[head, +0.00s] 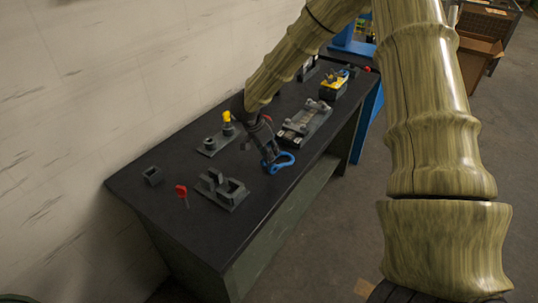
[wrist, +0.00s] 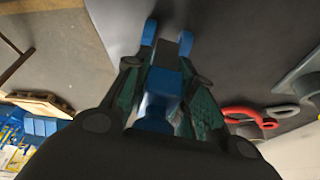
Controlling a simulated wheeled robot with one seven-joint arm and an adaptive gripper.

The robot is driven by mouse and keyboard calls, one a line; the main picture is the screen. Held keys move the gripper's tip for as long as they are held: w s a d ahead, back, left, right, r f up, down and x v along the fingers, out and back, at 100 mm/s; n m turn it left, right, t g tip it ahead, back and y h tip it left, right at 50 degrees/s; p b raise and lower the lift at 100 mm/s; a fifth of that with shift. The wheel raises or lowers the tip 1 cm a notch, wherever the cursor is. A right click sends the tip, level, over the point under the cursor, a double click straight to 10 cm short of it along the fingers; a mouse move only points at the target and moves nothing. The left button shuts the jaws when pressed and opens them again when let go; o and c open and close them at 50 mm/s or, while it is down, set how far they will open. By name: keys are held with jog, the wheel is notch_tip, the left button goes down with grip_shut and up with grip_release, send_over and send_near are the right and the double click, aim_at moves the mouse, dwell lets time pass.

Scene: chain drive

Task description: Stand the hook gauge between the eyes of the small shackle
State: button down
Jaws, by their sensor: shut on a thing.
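My gripper (head: 267,157) is over the middle of the dark bench, low near its top. It is shut on a blue curved, loop-like piece (head: 284,163). In the wrist view, blue parts of this piece (wrist: 164,83) show between the fingers, and blue ends show near the fingertips. I cannot tell if it is the hook gauge or a shackle. A red curved piece with a grey ring (wrist: 246,114), shackle-like, lies to the right in the wrist view. In the head view, a bit of red behind my gripper may be the same piece.
On the bench (head: 150,204) are a slotted grey block (head: 225,190), a red-topped stem (head: 182,191), a small grey box (head: 153,176), a two-post grey fixture with a yellow top (head: 213,142), a grey tray of parts (head: 305,122) and a yellow-topped box (head: 333,88). The front left is clear.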

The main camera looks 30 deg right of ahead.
notch_tip(320, 180, down, 3)
jog(key=shift+w+r+p, duration=0.1)
jog(key=shift+r+p, duration=0.05)
jog(key=shift+p, duration=0.25)
jog(key=shift+s+a+f, duration=0.1)
jog(key=shift+s+f, duration=0.25)
jog(key=shift+f, duration=0.1)
jog(key=shift+s+f, duration=0.15)
jog(key=shift+f, duration=0.1)
jog(key=c, duration=1.4)
grip_release()
jog(key=shift+o, duration=1.1)
jog(key=shift+f, duration=0.15)
jog(key=shift+w+d+f, duration=0.2)
jog(key=shift+w+f, duration=0.05)
jog(key=shift+r, duration=0.3)
jog(key=shift+w, duration=0.15)
